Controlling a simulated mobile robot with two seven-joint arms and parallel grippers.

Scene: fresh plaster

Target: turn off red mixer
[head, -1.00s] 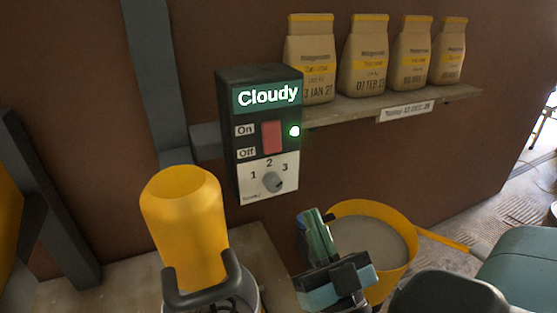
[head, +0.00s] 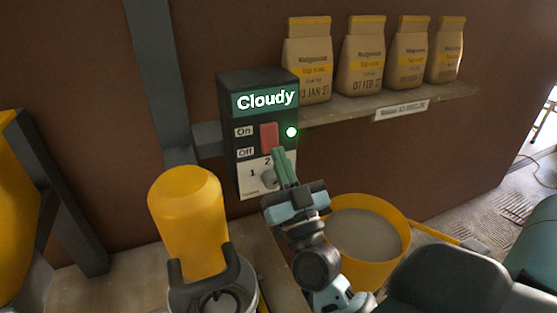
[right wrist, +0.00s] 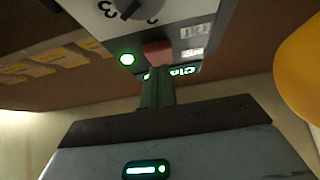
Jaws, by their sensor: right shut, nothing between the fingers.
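A dark control box (head: 226,110) labelled "Cloudy" is on the brown wall. The lamp (right wrist: 127,59) glows green there too. No red mixer shows. My left gripper is out of view.
A yellow mixer-like machine (head: 188,215) with a dark frame stands below left of the box. A yellow bucket (head: 397,218) of grey material stands right of my right gripper. Several paper bags (head: 361,58) sit on a shelf (head: 350,107) right of the box.

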